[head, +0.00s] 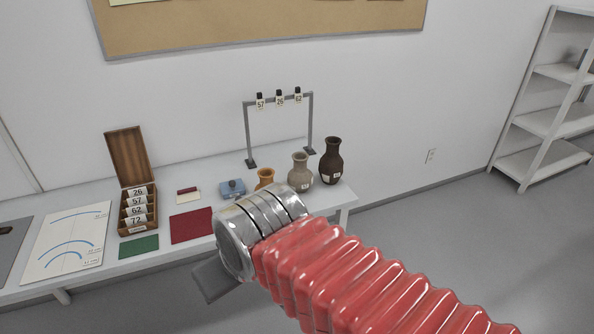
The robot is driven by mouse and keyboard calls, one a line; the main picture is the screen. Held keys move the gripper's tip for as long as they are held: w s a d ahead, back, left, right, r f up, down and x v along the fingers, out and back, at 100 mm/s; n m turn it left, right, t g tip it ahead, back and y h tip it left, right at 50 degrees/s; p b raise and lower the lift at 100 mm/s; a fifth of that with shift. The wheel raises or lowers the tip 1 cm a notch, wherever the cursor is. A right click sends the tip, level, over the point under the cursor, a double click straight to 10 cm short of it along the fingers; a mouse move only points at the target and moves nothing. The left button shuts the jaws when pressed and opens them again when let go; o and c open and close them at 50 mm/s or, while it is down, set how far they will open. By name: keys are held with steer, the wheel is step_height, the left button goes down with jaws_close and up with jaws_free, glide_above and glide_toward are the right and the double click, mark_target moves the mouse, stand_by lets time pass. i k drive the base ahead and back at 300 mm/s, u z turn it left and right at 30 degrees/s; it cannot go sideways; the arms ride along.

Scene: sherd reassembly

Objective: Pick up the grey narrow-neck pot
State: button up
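The grey narrow-neck pot (300,173) stands upright on the table near its right end. It is greyish-beige, with a flared rim and a small white label low on its body. It stands between a smaller orange pot (265,177) and a taller dark brown pot (331,160). My arm, with a red ribbed sleeve and a silver wrist, reaches across the front of the table. A dark grey part of my gripper (214,280) shows below the wrist, in front of the table edge and apart from the pot. Its fingertips cannot be made out.
A grey metal frame (248,130) with hanging number tags stands behind the pots. A blue-grey block (233,188), a dark red mat (191,225), a green mat (138,246) and an open wooden box (124,204) with number cards lie left. My arm hides part of the table front.

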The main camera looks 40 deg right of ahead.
mark_target(299, 179)
steer(key=z, duration=0.3)
steer(key=i, duration=1.4)
steer(key=z, duration=0.35)
